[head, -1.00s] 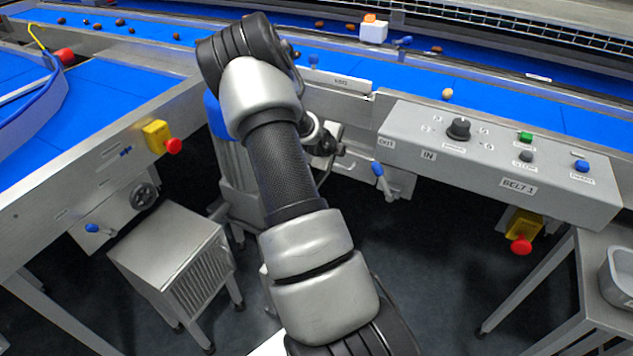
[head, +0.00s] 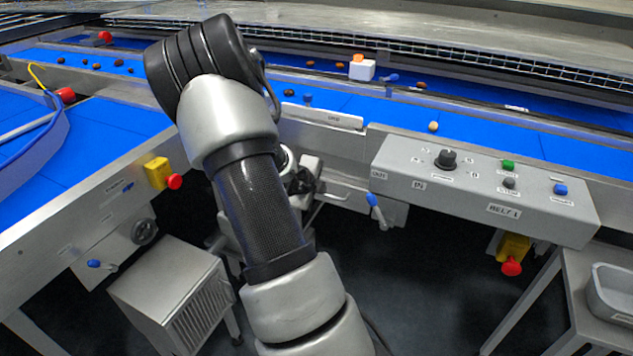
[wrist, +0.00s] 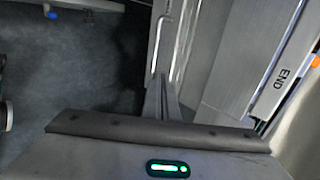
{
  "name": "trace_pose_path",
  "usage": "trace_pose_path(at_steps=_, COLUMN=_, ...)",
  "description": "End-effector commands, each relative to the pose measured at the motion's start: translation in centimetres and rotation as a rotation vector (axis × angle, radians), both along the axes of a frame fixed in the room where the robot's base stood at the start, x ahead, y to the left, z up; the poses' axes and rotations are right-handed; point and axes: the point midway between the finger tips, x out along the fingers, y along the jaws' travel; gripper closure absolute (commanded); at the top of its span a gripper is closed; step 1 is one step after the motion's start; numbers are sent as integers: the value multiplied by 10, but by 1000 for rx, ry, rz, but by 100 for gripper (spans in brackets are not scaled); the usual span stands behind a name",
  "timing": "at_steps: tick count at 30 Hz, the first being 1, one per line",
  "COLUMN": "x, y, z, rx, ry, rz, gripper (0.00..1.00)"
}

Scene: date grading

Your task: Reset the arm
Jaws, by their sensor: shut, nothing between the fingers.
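My arm rises from the bottom of the head view and bends at a dark elbow near the upper left-centre, in front of the conveyor. My gripper (wrist: 162,92) shows in the wrist view with its narrow fingers together and nothing between them. It points toward a grey metal panel (wrist: 225,55) and a bar handle, with dark floor to the left. In the head view the arm hides most of the wrist end, so I cannot make out the fingers there.
The control box (head: 400,163) stands right of my arm, with a red stop button (head: 511,266) below. Another stop button (head: 174,182) and a grey cabinet (head: 165,285) are left. A metal tray (head: 612,292) stands right.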

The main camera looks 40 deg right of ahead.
Motion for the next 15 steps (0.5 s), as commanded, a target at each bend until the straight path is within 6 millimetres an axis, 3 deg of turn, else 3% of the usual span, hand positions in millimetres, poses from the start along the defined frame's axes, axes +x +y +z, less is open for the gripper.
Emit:
trace_pose_path(at_steps=10, x=1, y=6, z=5, rx=6, ry=1, rz=14, gripper=100)
trace_pose_path(at_steps=13, x=13, y=28, z=18, rx=37, ry=13, rz=102, gripper=100)
trace_pose_path(at_steps=15, x=26, y=57, z=35, rx=69, ry=35, rz=226, gripper=100)
